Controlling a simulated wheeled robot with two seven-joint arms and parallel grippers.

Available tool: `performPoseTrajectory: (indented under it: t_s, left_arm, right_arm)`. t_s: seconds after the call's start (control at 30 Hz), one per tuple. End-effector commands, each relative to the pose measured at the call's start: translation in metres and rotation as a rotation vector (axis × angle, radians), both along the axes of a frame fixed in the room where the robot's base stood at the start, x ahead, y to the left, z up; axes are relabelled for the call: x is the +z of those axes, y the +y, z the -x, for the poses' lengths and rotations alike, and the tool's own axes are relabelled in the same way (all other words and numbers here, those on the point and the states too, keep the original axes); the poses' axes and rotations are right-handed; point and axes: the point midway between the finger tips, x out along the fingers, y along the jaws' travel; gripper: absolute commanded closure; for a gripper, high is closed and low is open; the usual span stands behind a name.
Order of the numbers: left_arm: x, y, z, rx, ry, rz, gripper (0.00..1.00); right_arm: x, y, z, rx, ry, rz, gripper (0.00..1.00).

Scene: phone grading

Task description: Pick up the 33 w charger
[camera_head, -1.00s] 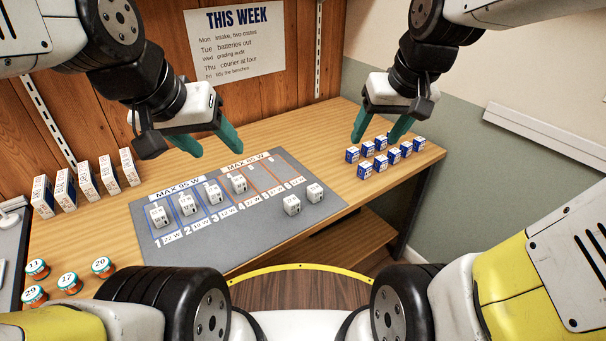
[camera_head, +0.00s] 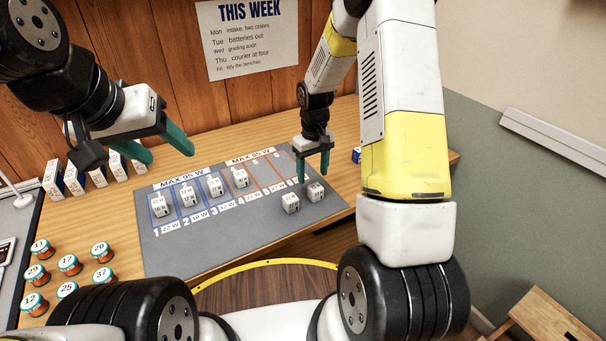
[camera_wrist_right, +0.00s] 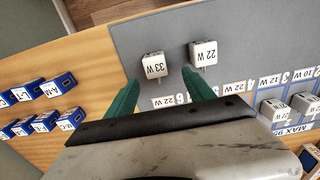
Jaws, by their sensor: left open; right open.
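The 33 W charger (camera_head: 316,191) is a small white block on the right end of the grey mat (camera_head: 240,220). In the right wrist view, its label reads 33 W (camera_wrist_right: 153,65). My right gripper (camera_head: 313,170) is open and empty, pointing down just behind the charger; in the wrist view its green fingers (camera_wrist_right: 160,82) do not enclose it. Another loose charger (camera_head: 291,203), labelled 22 W (camera_wrist_right: 203,54), stands beside it. My left gripper (camera_head: 165,147) is open and empty above the mat's back left corner.
Several chargers stand in the mat's numbered slots, one in slot 1 (camera_head: 160,205). Several blue-and-white boxes (camera_wrist_right: 60,85) stand right of the mat, mostly hidden by my right arm in the head view. Numbered jars (camera_head: 69,265) and white boxes (camera_head: 75,178) are at left.

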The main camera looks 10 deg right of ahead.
Motion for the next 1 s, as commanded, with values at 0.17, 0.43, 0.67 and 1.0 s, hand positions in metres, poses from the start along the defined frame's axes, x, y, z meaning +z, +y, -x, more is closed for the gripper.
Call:
performPoseTrajectory:
  t_s: [0.17, 0.43, 0.67, 1.0]
  left_arm:
    - [0.000, 0.000, 0.000, 0.000, 0.000, 0.000, 0.42]
    - [0.000, 0.000, 0.000, 0.000, 0.000, 0.000, 0.42]
    - [0.000, 0.000, 0.000, 0.000, 0.000, 0.000, 0.42]
    - [0.000, 0.000, 0.000, 0.000, 0.000, 0.000, 0.42]
  right_arm:
    - [-0.021, -0.003, 0.001, -0.001, 0.003, 0.001, 0.38]
    - [-0.059, -0.007, 0.001, -0.001, 0.002, 0.000, 0.38]
    - [-0.064, -0.008, 0.000, -0.001, -0.001, 0.000, 0.38]
    - [-0.064, -0.007, 0.001, -0.001, 0.000, 0.000, 0.87]
